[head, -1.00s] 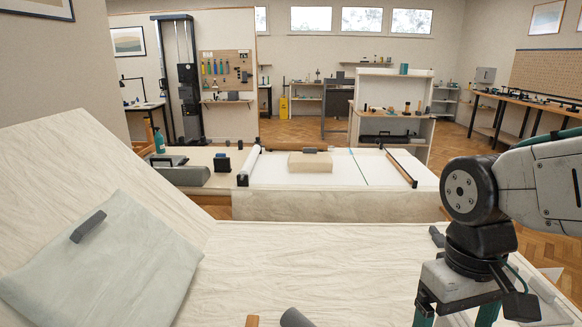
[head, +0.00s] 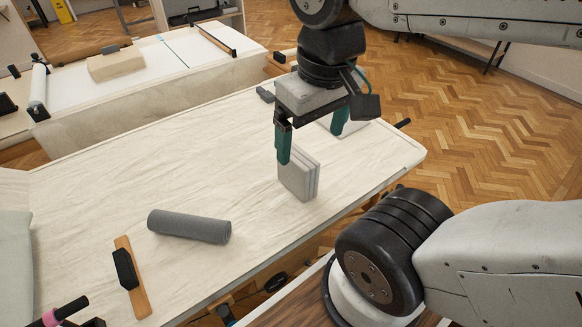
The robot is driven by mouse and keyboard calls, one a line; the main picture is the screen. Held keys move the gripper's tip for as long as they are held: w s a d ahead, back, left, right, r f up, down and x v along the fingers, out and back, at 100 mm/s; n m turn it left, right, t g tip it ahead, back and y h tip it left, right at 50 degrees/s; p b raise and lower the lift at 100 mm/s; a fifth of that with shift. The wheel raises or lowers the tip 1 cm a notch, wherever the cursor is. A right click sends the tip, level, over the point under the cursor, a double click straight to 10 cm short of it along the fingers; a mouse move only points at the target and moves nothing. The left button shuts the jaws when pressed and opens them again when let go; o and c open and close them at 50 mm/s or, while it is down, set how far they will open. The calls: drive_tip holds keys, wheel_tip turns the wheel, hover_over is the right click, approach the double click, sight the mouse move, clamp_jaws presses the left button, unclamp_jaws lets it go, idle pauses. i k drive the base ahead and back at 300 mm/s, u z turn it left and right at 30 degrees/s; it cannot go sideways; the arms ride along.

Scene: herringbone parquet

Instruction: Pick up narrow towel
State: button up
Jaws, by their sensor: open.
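A grey rolled piece (head: 189,226), which looks like a rolled towel, lies on the pale cloth-covered table (head: 130,185). A light grey folded, layered piece (head: 299,178) stands upright below my gripper; it may be a folded towel. I cannot tell which one is the narrow towel. My gripper (head: 312,138) is open, with green fingers spread and pointing down. Its left finger overlaps the top of the folded piece in the picture; contact cannot be told. The right finger is behind and to the right, near a flat white item (head: 352,128), partly hidden.
A wooden strip with a black handle (head: 131,277) lies left of the roll. A pale green cloth (head: 15,268) is at the left edge. A small dark block (head: 265,94) lies behind my gripper. Another bench with a tan block (head: 116,66) stands behind. The table's middle is clear.

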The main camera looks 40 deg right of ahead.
sight(301, 176)
drive_tip(key=z, duration=1.2)
drive_tip(key=k, duration=0.85)
drive_tip(key=z, duration=0.5)
